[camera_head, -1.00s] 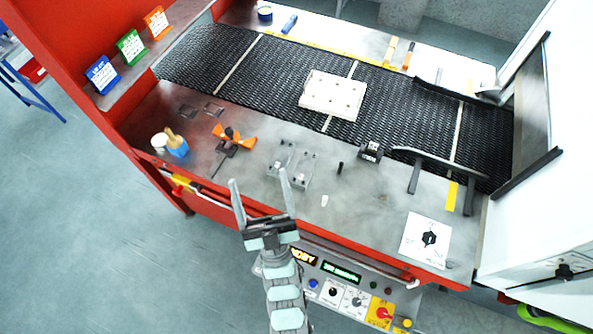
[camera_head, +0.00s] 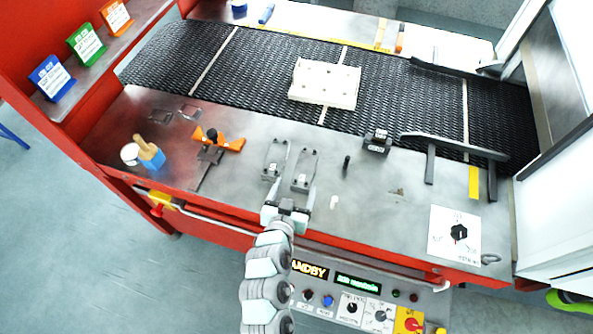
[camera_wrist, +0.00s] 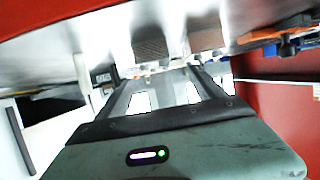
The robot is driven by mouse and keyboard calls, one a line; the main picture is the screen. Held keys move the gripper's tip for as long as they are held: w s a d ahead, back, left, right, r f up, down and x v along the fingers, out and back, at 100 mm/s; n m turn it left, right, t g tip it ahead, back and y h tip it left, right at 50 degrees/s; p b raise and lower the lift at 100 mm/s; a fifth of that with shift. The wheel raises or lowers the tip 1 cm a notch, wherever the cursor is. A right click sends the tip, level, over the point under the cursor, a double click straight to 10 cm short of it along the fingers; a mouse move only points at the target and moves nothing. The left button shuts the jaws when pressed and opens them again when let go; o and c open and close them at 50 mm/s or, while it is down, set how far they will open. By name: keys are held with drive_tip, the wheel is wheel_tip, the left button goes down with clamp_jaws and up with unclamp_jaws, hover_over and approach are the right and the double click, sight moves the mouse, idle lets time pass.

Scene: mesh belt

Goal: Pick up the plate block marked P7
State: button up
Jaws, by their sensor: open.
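A cream plate block (camera_head: 325,83) with several dark spots on top lies flat on the black mesh belt. A small dark block (camera_head: 377,141) with a pale label stands near the belt's front edge. I cannot read P7 on either one. My gripper (camera_head: 291,186) is open and empty over the front of the steel table, well short of both blocks. Its fingers overlap two grey fixtures (camera_head: 304,170) in the head view; whether they touch cannot be told. In the wrist view the open fingers (camera_wrist: 160,76) show nothing held between them.
A black guide rail (camera_head: 455,146) stands right of the dark block. An orange-handled clamp (camera_head: 210,146) and a blue pot with a brush (camera_head: 152,157) lie to the left. A white card (camera_head: 454,235) lies front right. A red frame edges the table.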

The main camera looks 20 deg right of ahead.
sight(305, 167)
drive_tip(key=shift+w+d+f, duration=0.2)
drive_tip(key=shift+d+f, duration=0.05)
drive_tip(key=shift+d, duration=0.05)
drive_tip(key=shift+d+p+x, duration=0.2)
drive_tip(key=shift+p+x, duration=1)
drive_tip(key=shift+x, duration=3.8)
drive_tip(key=shift+s+r, duration=0.1)
drive_tip(key=shift+r, duration=0.05)
drive_tip(key=shift+c, duration=0.2)
clamp_jaws()
